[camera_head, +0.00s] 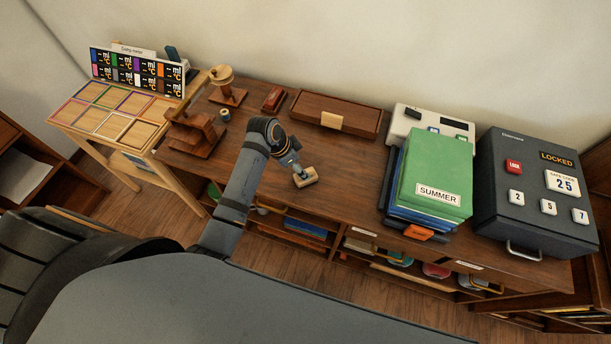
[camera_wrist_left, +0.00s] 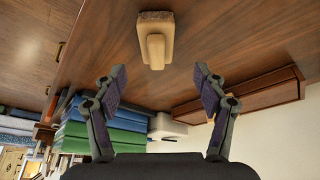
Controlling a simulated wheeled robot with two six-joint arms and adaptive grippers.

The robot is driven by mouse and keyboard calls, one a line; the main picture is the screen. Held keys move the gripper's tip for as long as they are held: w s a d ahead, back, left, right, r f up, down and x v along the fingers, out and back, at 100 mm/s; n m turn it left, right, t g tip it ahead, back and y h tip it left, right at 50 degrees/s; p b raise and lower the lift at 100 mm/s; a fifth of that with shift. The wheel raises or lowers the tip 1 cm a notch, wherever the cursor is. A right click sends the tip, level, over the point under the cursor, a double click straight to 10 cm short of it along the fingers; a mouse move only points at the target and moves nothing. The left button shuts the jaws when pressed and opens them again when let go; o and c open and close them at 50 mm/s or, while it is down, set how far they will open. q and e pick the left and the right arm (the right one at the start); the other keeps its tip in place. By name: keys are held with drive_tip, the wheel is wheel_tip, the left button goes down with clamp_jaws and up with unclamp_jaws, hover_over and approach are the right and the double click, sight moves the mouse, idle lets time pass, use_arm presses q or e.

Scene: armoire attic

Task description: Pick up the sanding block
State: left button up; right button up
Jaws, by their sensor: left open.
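The sanding block (camera_head: 304,178), a small pale wooden block with a raised grip, sits on the wooden desk (camera_head: 340,165) near its front edge. In the left wrist view the sanding block (camera_wrist_left: 155,42) stands beyond the fingertips, centred between them, with a dark rough strip along one end. My left gripper (camera_head: 292,164) is close to the block in the head view and hides part of it. In the left wrist view my left gripper (camera_wrist_left: 160,78) is open, with nothing between its fingers. My right gripper is not in view.
A wooden stand (camera_head: 195,133) and a small red-brown item (camera_head: 273,98) are to the left. The desk around the block is clear.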

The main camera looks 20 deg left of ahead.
sight(307, 171)
use_arm(q)
drive_tip(key=shift+x, duration=0.75)
drive_tip(key=x, duration=0.4)
drive_tip(key=shift+s+d+f+p, duration=0.1)
drive_tip(key=shift+s+f+p, duration=0.15)
drive_tip(key=shift+f+p, duration=0.2)
drive_tip(key=shift+f, duration=0.3)
drive_tip(key=c, duration=1.4)
drive_tip(key=shift+w+r, duration=0.1)
drive_tip(key=shift+r, duration=0.45)
wheel_tip(307, 171, up, 3)
drive_tip(key=shift+f, duration=0.1)
drive_tip(key=s+a+r, duration=0.8)
drive_tip(key=s+r, duration=0.1)
drive_tip(key=s, duration=0.2)
drive_tip(key=shift+a+r+b, duration=0.15)
drive_tip(key=shift+a+b, duration=0.1)
drive_tip(key=shift+b, duration=0.2)
